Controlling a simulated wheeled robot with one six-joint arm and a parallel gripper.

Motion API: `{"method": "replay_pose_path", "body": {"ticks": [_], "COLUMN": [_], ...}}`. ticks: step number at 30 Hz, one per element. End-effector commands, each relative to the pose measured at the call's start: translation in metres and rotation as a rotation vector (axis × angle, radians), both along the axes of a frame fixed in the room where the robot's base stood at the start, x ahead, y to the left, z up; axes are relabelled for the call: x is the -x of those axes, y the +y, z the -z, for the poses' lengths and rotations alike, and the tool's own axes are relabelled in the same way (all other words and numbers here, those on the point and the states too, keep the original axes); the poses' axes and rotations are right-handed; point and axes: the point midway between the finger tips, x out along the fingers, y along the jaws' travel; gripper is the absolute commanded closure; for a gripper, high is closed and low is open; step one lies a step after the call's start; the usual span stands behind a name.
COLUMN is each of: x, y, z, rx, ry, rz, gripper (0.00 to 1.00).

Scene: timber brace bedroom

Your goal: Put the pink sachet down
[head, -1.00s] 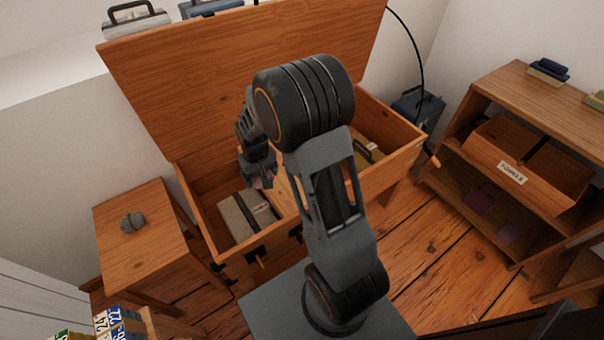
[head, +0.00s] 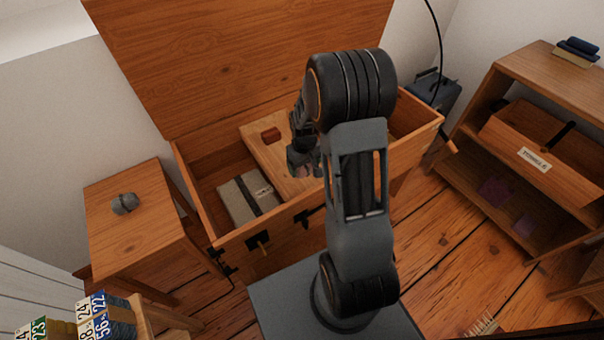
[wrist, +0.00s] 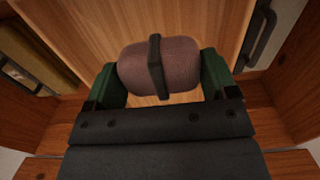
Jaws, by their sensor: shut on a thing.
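The pink sachet (wrist: 185,66), a plump woven pouch with a dark band around its middle, sits between the green fingers of my gripper (wrist: 160,80) in the wrist view. My gripper is shut on it. In the head view my gripper (head: 305,165) hangs over the open wooden chest (head: 205,222), and the sachet is mostly hidden there. Below the sachet is a light wooden board (head: 262,149) inside the chest, which also fills the wrist view (wrist: 100,25). I cannot tell whether the sachet touches it.
A beige box with a dark strap (head: 238,200) lies in the chest's left part. A side table (head: 150,240) with a grey pouch (head: 125,204) stands left. A shelf unit (head: 520,75) stands right. The chest's raised lid (head: 240,60) is behind.

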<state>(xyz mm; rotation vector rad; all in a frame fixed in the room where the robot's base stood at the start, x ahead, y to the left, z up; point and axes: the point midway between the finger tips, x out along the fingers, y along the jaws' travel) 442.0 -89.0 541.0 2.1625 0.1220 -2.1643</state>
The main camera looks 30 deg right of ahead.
Motion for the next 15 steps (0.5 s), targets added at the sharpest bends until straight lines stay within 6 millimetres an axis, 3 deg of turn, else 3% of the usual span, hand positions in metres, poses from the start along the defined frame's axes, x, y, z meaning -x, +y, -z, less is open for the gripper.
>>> {"method": "replay_pose_path", "body": {"ticks": [3,15], "x": [-0.010,-0.025], "y": [-0.004,-0.009], "z": [0.015,0.034], "rx": [0.000,0.000], "ry": [0.000,0.000], "rz": [0.000,-0.002], "gripper": [0.48,0.48]}}
